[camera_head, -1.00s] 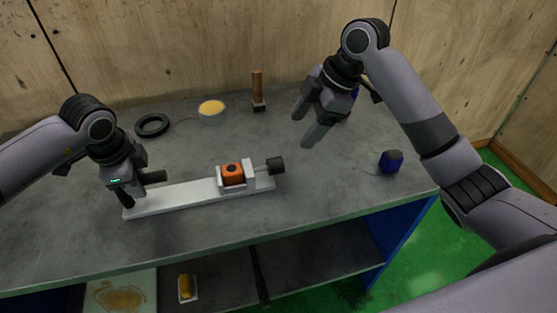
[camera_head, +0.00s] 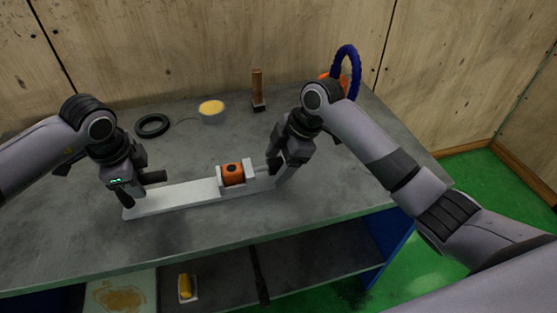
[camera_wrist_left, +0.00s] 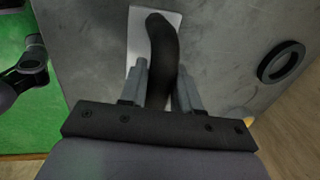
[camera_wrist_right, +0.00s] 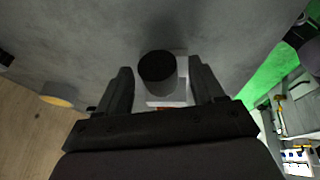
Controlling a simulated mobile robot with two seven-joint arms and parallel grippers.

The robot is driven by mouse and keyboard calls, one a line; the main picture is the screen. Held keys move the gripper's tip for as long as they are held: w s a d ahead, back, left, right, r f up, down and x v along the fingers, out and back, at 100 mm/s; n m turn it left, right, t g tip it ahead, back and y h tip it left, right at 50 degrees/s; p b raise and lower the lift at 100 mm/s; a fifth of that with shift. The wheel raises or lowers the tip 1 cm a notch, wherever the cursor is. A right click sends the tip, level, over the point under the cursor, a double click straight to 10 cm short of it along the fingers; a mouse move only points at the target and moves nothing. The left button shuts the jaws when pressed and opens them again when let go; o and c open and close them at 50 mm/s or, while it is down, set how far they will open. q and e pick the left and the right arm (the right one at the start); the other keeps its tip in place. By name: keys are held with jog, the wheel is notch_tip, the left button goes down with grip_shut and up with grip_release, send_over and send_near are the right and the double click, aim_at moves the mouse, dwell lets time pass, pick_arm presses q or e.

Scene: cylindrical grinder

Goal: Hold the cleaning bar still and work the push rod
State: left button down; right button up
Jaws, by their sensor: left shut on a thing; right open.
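The cleaning bar is a long white bar (camera_head: 170,196) lying on the grey table, with an orange block (camera_head: 232,173) in a white bracket near its right end. My left gripper (camera_head: 126,184) is at the bar's left end. In the left wrist view it is shut on the bar's curved black handle (camera_wrist_left: 163,45). The push rod's black round knob (camera_wrist_right: 157,70) shows in the right wrist view between the two fingers of my right gripper (camera_wrist_right: 164,80). That gripper is open, with a gap on each side of the knob. In the head view my right gripper (camera_head: 281,172) hides the knob.
A black ring (camera_head: 152,126), a tub with yellow contents (camera_head: 211,112) and a wooden-handled tool (camera_head: 257,92) stand behind the bar. A blue hose (camera_head: 350,65) rises behind my right arm. A lower shelf holds a yellow item (camera_head: 185,286). The table's front edge is close to the bar.

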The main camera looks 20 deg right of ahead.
grip_shut()
jog(key=shift+a, duration=1.05)
pick_arm(q)
jog(key=shift+d, duration=0.1)
pick_arm(e)
grip_release()
jog(key=shift+d, duration=0.1)
jog(key=v, duration=1.2)
